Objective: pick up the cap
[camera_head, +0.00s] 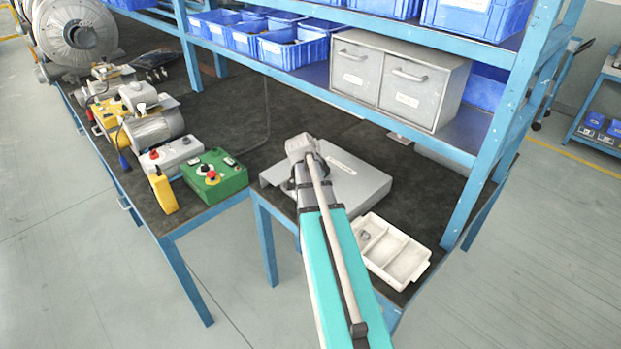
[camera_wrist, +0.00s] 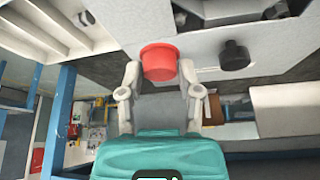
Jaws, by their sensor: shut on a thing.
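The red cap (camera_wrist: 158,60) shows in the wrist view, between the fingertips of my gripper (camera_wrist: 158,72). The two pale fingers are closed against its sides, one on the left and one on the right. Part of the cap is hidden by the fingers and gripper body. In the head view my arm reaches over the bench, with its end above the grey sloped panel (camera_head: 352,188). The cap and fingertips are hidden there behind my arm.
A white compartment tray (camera_head: 407,262) holding a small grey part stands right of the panel. A black knob (camera_wrist: 235,55) is close on the right in the wrist view. A green control box (camera_head: 216,176) stands left. The blue shelf (camera_head: 455,150) bounds the back.

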